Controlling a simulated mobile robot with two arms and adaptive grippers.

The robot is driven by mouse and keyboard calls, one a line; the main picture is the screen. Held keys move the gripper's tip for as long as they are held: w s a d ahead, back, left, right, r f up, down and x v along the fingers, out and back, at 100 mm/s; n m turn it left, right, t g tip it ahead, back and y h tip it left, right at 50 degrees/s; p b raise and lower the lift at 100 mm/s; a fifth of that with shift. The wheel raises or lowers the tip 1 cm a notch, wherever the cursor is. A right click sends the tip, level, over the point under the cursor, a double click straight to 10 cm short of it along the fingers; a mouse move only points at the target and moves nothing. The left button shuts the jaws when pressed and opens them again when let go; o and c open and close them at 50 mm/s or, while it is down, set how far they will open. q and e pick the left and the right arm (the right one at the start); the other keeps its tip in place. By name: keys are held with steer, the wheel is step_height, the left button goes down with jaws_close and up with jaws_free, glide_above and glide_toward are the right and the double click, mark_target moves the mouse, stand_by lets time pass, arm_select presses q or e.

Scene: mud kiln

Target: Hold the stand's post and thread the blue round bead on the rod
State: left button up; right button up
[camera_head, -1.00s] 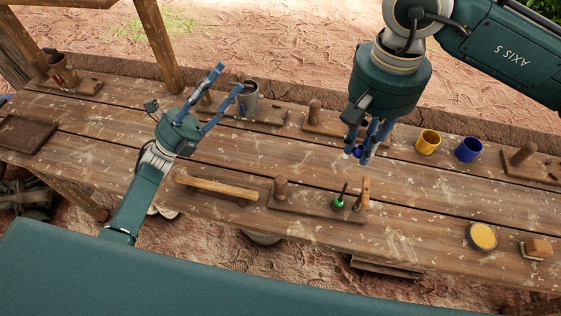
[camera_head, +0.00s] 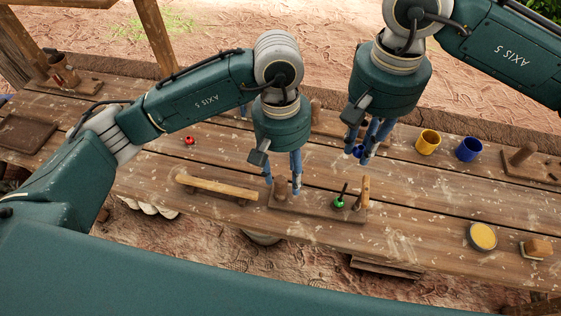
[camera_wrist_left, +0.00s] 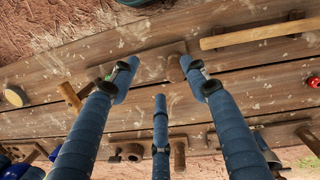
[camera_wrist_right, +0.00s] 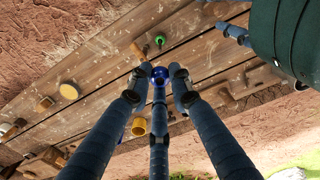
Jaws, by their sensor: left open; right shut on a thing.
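The stand (camera_head: 310,210) is a wooden board near the table's front edge. A thick wooden post (camera_head: 281,187) rises at its left, a thin dark rod (camera_head: 345,189) at its right with a green bead (camera_head: 339,202) low on it. My right gripper (camera_head: 363,150) is shut on the blue round bead (camera_wrist_right: 159,73), above the table, behind and right of the rod.
A wooden bar (camera_head: 218,188) lies left of the stand. A red bead (camera_head: 190,140) lies further back. A yellow cup (camera_head: 428,142) and blue cup (camera_head: 468,149) are at right.

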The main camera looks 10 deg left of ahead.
mark_target(280, 189)
arm_select(q)
steer(key=shift+w+a+t+y, duration=0.4)
steer(key=shift+w+a+t, duration=0.1)
steer(key=shift+w+a, duration=0.3)
step_height(280, 189, down, 12)
steer(key=shift+r, duration=0.2)
jaws_close()
steer(key=shift+w, duration=0.1)
arm_select(e)
steer(key=shift+f, duration=0.1)
step_height(280, 189, down, 6)
steer(key=shift+r, duration=0.2)
